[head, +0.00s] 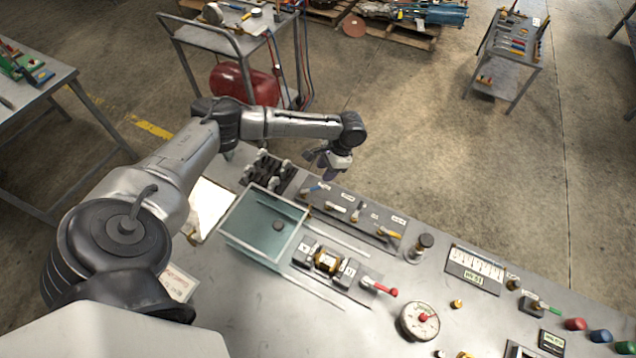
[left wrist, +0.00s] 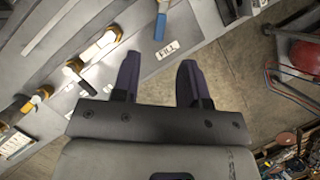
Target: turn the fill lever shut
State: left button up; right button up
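The fill lever (head: 317,188) has a blue handle and sits at the far left end of the grey valve panel (head: 345,219). In the left wrist view the blue handle (left wrist: 160,26) shows just beyond my fingertips, beside a white label (left wrist: 168,48) that reads FILL. My left gripper (head: 328,173) hangs near the panel's far edge, close to the lever. In the left wrist view its two dark purple fingers (left wrist: 158,64) are apart with nothing between them. My right gripper is not in view.
Open floor lies beyond the bench.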

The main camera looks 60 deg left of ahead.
aim_at(315, 188)
pick_arm(q)
jog(key=x, duration=0.7)
jog(key=shift+f, duration=0.3)
jog(key=shift+c, duration=0.5)
grip_shut()
